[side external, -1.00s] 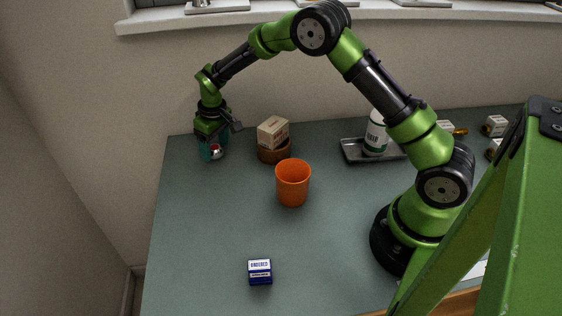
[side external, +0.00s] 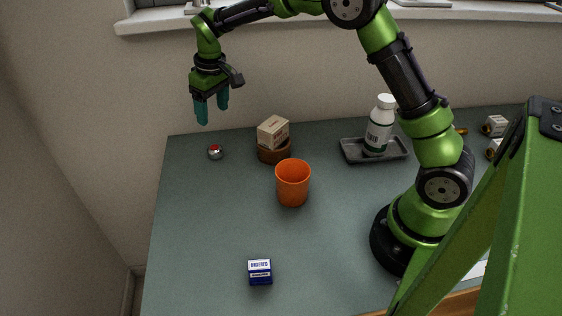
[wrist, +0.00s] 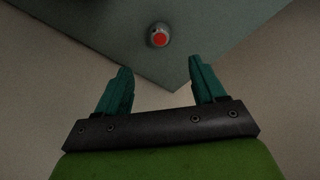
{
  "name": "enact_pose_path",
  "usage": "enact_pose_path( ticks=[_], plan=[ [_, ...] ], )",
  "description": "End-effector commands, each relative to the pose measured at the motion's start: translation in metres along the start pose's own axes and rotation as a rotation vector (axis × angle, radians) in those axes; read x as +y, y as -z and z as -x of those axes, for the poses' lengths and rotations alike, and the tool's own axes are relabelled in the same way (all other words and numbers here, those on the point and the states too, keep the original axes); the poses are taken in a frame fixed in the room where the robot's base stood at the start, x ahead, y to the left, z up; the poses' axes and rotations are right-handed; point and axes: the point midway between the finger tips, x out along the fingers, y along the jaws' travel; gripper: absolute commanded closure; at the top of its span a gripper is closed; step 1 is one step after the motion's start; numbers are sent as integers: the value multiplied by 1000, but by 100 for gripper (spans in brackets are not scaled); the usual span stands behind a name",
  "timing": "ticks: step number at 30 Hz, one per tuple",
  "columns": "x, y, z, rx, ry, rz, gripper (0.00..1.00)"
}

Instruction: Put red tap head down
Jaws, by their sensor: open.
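The red tap head (side external: 215,152) is a small silvery knob with a red top, standing on the table near its far left corner. In the wrist view the tap head (wrist: 158,36) shows its red disc facing the camera, beyond the fingertips. My gripper (side external: 212,115) is open and empty, above the table and clear of the tap head. Its two teal fingers (wrist: 162,80) are spread apart in the wrist view with nothing between them.
An orange cup (side external: 292,184) stands mid-table. Behind it, a cardboard box (side external: 273,131) sits in a brown bowl (side external: 275,155). A white bottle (side external: 379,126) stands on a grey tray (side external: 350,152). A blue box (side external: 260,272) is near the front. The left table area is clear.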

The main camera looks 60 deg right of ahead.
Motion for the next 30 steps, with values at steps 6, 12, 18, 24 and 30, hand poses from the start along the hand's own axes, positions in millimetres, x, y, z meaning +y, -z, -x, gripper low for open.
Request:
enact_pose_path(
  ticks=[6,12,18,24,30],
  plan=[
    [-3,-33,62,88,36,-73,31],
    [-10,-103,125,217,96,-189,31],
    [-19,-182,154,344,158,-302,31],
    [-27,-242,152,440,208,-391,31],
    [-30,-266,145,480,230,-432,31]
  ],
)
